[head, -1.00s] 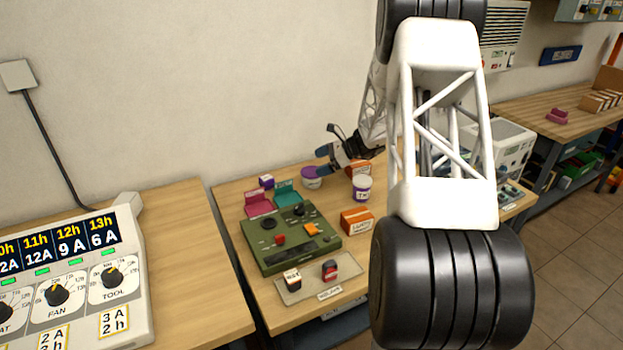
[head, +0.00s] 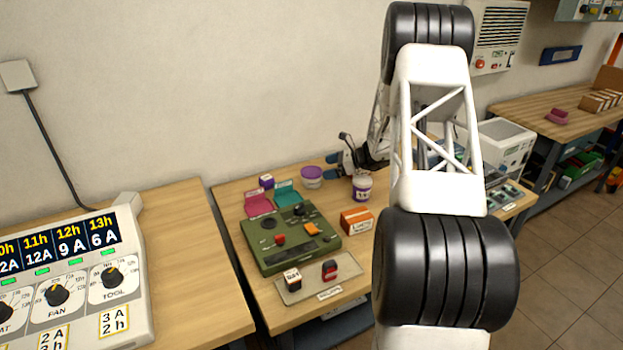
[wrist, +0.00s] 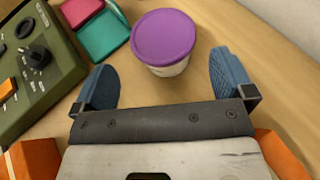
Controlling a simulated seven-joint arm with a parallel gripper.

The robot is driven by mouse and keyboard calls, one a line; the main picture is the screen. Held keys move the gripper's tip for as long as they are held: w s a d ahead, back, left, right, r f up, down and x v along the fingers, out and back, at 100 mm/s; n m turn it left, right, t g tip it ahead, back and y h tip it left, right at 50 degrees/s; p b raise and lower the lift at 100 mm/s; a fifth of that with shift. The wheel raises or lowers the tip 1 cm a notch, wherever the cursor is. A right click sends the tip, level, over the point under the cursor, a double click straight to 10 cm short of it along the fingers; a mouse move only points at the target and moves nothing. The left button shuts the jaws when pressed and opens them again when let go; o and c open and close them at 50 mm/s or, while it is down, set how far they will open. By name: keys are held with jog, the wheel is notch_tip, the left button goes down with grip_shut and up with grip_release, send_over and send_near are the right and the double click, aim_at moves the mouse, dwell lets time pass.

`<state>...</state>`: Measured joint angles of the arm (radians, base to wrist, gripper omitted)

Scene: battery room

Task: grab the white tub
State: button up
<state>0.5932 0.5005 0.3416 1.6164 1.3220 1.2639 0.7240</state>
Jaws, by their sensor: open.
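The white tub (head: 312,183) has a purple lid and stands upright near the back edge of the table, by the wall. In the wrist view the tub (wrist: 168,69) shows mostly its lid, with a strip of white side below. My gripper (head: 333,165) is just right of the tub in the head view. Its two blue fingers are wide apart and empty. In the wrist view the near part of the tub appears between the fingertips, with a gap on each side and no contact visible.
Pink (head: 259,203) and teal (head: 287,191) trays and a green control panel (head: 277,256) lie left and in front. The wall is close behind.

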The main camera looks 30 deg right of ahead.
aim_at(312, 171)
jog(key=shift+x, duration=0.9)
jog(key=shift+x, duration=2.55)
jog(key=shift+w, duration=0.1)
jog(key=c, duration=0.7)
jog(key=shift+r, duration=0.1)
jog(key=shift+c, duration=0.2)
jog(key=shift+r, duration=4.85)
